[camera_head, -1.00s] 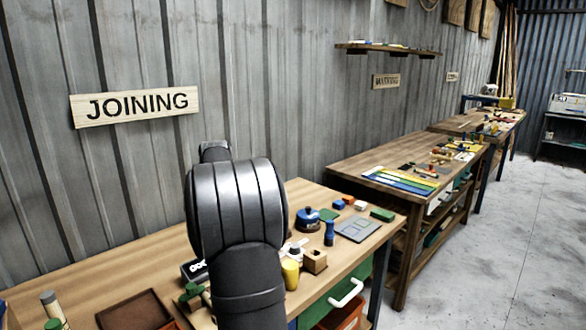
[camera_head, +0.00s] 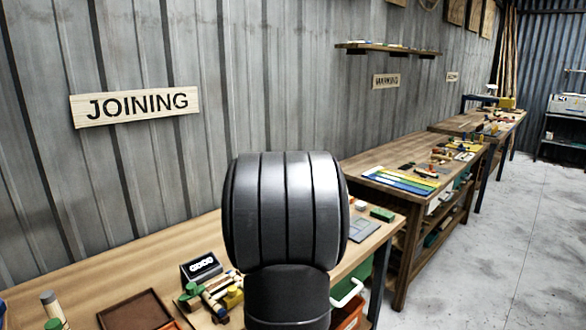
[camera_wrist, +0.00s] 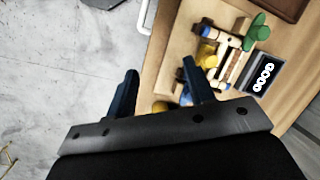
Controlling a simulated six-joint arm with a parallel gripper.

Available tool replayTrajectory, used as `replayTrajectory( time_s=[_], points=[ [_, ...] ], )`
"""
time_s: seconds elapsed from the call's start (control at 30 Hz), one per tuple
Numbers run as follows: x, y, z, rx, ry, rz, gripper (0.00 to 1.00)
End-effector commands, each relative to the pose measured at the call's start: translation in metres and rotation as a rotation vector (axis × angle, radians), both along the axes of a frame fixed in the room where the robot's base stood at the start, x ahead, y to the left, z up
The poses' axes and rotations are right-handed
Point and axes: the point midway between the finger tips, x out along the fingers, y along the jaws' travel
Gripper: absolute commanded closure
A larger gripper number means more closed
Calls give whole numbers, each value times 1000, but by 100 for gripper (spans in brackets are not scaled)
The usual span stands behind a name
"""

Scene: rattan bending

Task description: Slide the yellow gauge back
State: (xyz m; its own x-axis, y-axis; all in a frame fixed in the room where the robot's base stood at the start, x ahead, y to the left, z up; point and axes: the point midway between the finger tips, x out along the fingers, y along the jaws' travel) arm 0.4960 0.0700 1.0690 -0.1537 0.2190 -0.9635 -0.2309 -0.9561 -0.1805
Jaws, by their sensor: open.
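A yellow piece, which looks like the gauge (camera_head: 233,297), sits against a small wooden jig (camera_head: 214,302) with green and blue ends on the near bench. In the wrist view the yellow gauge (camera_wrist: 207,56) lies at one end of the jig (camera_wrist: 236,60), just right of my right finger. My gripper (camera_wrist: 160,67) is open and empty, its two dark blue fingers apart over the bench edge. Another yellow object (camera_wrist: 160,107) shows partly between the fingers, close to the gripper body. In the head view my arm hides my gripper.
A black display with white rings (camera_head: 201,266) stands beside the jig. A brown tray (camera_head: 135,310) lies left of it. A grey plate (camera_head: 362,229) and a green block (camera_head: 382,214) are at the bench's right end. A white drawer handle (camera_head: 347,293) sticks out at the front.

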Motion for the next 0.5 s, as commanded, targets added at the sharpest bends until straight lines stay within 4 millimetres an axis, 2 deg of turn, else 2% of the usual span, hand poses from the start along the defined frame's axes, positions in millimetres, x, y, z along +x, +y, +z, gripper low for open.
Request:
replayTrajectory(
  time_s=[0.2,0.27,0.47,0.5],
  points=[
    [0,0,0,0,0,-1,51],
    [0,0,0,0,0,-1,61],
    [5,4,-3,-9,-21,21,100],
    [11,10,-6,-20,-50,44,100]
  ],
)
